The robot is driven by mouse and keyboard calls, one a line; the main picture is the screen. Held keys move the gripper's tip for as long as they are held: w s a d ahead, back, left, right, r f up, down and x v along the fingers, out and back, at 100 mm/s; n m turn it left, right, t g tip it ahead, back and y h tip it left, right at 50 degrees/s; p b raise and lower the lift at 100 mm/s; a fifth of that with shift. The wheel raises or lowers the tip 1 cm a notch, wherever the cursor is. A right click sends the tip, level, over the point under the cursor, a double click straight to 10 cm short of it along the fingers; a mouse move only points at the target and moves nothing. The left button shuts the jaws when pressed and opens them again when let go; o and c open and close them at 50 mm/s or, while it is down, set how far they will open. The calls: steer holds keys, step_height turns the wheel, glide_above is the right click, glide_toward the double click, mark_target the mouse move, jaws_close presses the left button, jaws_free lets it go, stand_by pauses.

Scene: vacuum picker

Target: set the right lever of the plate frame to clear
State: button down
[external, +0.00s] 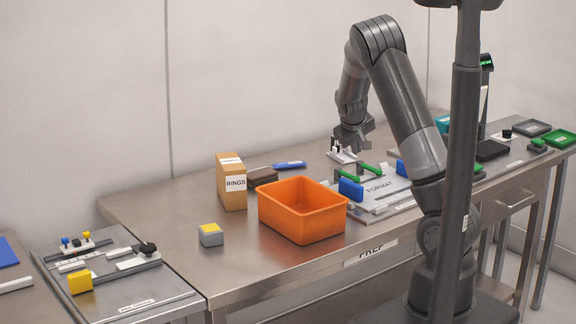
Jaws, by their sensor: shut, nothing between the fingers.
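The plate frame (388,203) lies on the steel prep table and carries a grey plate marked FORMAT. Green lever-like parts show on its far side, one (369,170) to the right of another (345,175). A blue block (351,189) stands at its left edge, and another blue block (402,168) shows partly behind my arm. The right part of the frame is hidden by my arm, so I cannot tell which lever is the right one or its setting. My gripper (347,151) is shut and empty, pointing down behind the frame beside a small white fixture (338,156).
An orange bin (302,233) stands left of the frame. A RINGS box (232,183), a brown block (262,178), a blue flat item (289,165) and a grey-yellow cube (211,235) are further left. Trays (532,128) and a dark pad (491,150) lie right.

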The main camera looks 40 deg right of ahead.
steer(key=x, duration=1)
steer(key=shift+s, duration=0.1)
steer(key=shift+d+f, duration=0.2)
steer(key=shift+d, duration=0.85)
steer(key=shift+d+f, duration=0.2)
steer(key=shift+d, duration=0.65)
